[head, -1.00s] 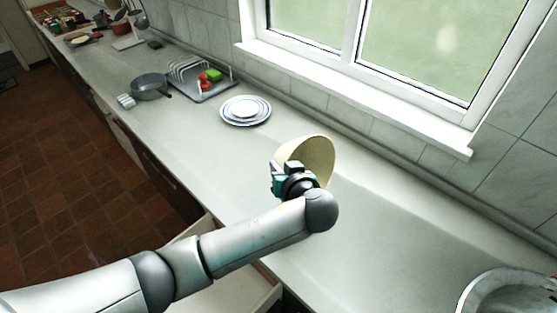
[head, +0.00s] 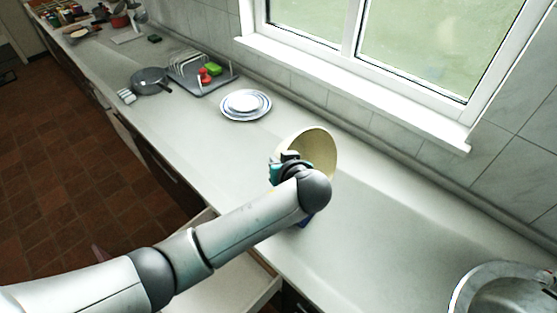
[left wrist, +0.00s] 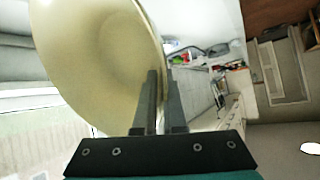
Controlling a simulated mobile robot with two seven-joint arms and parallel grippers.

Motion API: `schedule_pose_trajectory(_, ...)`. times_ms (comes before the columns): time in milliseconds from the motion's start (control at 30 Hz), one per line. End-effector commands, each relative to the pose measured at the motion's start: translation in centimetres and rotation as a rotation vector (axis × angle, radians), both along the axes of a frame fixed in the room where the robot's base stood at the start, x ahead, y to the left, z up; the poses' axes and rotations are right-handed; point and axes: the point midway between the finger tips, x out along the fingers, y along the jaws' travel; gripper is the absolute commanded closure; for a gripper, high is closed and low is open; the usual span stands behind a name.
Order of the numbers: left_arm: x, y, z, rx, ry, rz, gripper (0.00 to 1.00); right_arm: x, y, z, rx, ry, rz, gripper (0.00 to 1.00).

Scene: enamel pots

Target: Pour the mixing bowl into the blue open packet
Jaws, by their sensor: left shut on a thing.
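A small blue patch (head: 306,222) shows just below my left wrist. It looks like part of the blue packet; the rest is hidden behind my arm, so its opening cannot be seen. No contents show in the bowl. My right gripper is out of view.
Stacked plates (head: 246,105) stand behind the bowl, with a dish rack (head: 200,75) and a grey pan (head: 150,80) farther left. A metal sink or basin (head: 500,290) is at the lower right. An open drawer (head: 235,290) juts out below the counter. The counter right of the bowl is clear.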

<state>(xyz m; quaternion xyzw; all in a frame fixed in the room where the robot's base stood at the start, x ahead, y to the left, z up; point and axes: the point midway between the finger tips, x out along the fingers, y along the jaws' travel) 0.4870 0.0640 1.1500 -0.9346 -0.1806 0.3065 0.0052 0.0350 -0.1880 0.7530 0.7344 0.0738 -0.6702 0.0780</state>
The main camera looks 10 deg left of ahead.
Motion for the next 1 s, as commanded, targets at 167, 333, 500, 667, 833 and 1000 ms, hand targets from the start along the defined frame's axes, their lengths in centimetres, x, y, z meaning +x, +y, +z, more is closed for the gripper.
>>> schedule_pose_trajectory(167, 0.2, -0.1, 1.6, -0.124, 0.081, 0.000, 1.00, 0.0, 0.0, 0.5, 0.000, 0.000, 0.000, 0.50)
schedule_pose_trajectory(333, 0.2, -0.1, 2.6, -0.230, 0.167, -0.001, 1.00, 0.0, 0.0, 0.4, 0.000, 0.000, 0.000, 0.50)
schedule_pose_trajectory(500, 0.1, -0.1, 3.0, -0.282, 0.215, -0.003, 1.00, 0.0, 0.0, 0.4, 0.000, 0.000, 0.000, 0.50)
schedule_pose_trajectory(667, 0.2, -0.1, 3.6, -0.336, 0.253, -0.001, 1.00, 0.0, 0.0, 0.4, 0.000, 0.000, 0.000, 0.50)
schedule_pose_trajectory(833, 0.2, -0.1, 4.8, -0.459, 0.350, -0.002, 1.00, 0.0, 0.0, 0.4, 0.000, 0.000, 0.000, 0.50)
schedule_pose_trajectory(1000, 0.2, -0.1, 5.7, -0.562, 0.439, -0.003, 1.00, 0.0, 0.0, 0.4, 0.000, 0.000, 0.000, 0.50)
